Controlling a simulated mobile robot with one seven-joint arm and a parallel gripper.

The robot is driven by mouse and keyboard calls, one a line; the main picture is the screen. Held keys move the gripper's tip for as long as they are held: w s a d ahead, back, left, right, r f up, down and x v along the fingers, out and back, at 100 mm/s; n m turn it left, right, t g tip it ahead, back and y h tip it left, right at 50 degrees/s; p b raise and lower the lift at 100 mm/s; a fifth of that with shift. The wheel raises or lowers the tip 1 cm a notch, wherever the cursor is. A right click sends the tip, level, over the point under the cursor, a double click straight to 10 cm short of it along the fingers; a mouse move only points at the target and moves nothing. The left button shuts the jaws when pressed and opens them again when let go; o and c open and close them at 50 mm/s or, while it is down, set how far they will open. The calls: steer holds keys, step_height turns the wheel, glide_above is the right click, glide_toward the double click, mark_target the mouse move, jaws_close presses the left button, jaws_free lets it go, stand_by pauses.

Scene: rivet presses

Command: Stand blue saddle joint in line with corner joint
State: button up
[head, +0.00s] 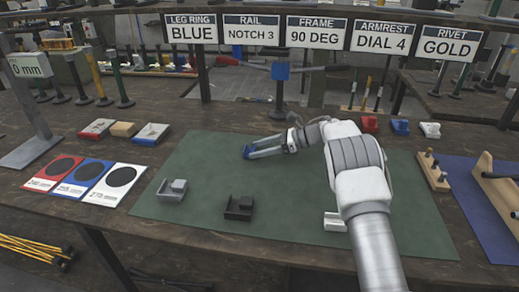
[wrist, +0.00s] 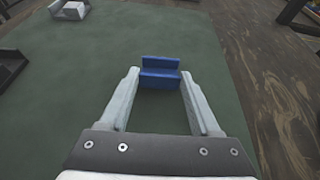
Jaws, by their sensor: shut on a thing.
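My gripper (head: 251,153) is shut on the blue saddle joint (wrist: 160,73), over the left-back part of the green mat. In the wrist view the joint sits between the two fingertips, a stepped blue block. In the head view only a little blue (head: 246,152) shows at the fingertips. I cannot tell whether it touches the mat. A dark joint (head: 240,208) stands on the mat nearer to me, and a grey joint (head: 173,190) stands to its left. A white joint (head: 334,222) stands to the right, partly behind my arm. I cannot tell which is the corner joint.
The green mat (head: 290,240) has free room around the joints. Red, blue and white cards with black discs (head: 122,176) lie left of it. Small red, blue and white parts (head: 400,127) stand behind right. A wooden peg rack (head: 432,172) stands at the right.

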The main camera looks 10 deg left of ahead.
steer(key=o, duration=1.3)
